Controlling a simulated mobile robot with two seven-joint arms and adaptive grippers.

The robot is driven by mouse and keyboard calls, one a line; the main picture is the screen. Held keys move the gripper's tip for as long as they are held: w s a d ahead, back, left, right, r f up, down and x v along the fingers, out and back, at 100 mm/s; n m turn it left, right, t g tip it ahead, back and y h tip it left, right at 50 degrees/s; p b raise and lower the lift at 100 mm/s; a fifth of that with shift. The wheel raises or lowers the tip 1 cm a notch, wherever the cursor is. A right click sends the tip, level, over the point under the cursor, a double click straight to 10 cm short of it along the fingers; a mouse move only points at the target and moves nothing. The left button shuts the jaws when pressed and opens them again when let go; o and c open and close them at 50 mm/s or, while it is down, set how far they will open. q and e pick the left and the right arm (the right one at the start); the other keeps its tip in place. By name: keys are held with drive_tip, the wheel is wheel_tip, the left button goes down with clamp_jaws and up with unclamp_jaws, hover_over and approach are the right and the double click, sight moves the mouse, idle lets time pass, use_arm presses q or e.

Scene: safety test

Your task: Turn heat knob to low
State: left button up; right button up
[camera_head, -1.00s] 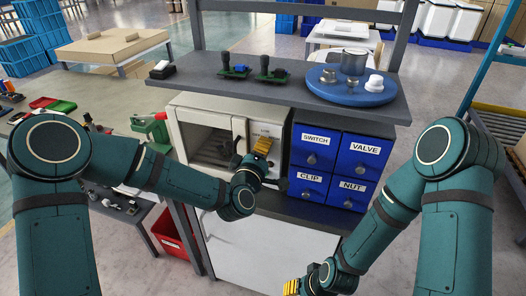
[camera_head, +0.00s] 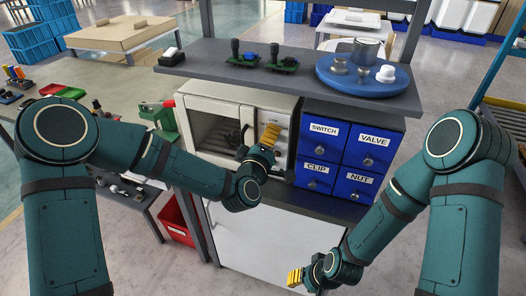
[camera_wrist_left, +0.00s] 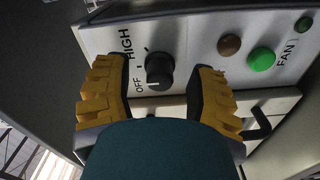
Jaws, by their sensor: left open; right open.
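The heat knob (camera_wrist_left: 160,70) is a black round dial on the oven's light panel, seen in the left wrist view. Its pale mark is toward the OFF label; a HIGH label is near it, and I cannot make out a LOW label. My left gripper (camera_wrist_left: 158,92) is open, with its yellow fingers on either side of the knob; contact is not clear. In the head view my left gripper (camera_head: 269,134) is in front of the control panel of the white oven (camera_head: 202,100) and hides the knob. My right gripper (camera_head: 294,277) is low at the front, away from the oven.
A green button (camera_wrist_left: 262,59) labelled FAN and a brown button (camera_wrist_left: 229,45) are beside the knob. Blue labelled drawers (camera_head: 318,151) stand right of the oven. A grey shelf (camera_head: 210,70) above holds a blue turntable (camera_head: 350,88) and small devices.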

use_arm(q)
drive_tip(key=v, duration=1.1)
drive_tip(key=shift+s, duration=0.1)
drive_tip(key=s+a+f+m+g, duration=0.1)
drive_tip(key=s+f+m+g, duration=0.25)
drive_tip(key=f, duration=0.65)
drive_tip(key=s+a+f+m+g, duration=0.1)
drive_tip(key=s+f+m+g, duration=0.15)
drive_tip(key=f+g, duration=0.45)
drive_tip(key=s+a+f+m+g+y, duration=0.1)
drive_tip(key=s+a+f+m+g, duration=0.2)
drive_tip(key=s+f, duration=0.6)
wheel_tip(320, 180, down, 3)
drive_tip(key=shift+s+a+m+g+y, duration=0.2)
drive_tip(key=shift+a+m+g+y, duration=0.2)
drive_tip(key=shift+a+g, duration=0.55)
drive_tip(key=shift+d, duration=0.2)
use_arm(e)
drive_tip(key=shift+o, duration=0.2)
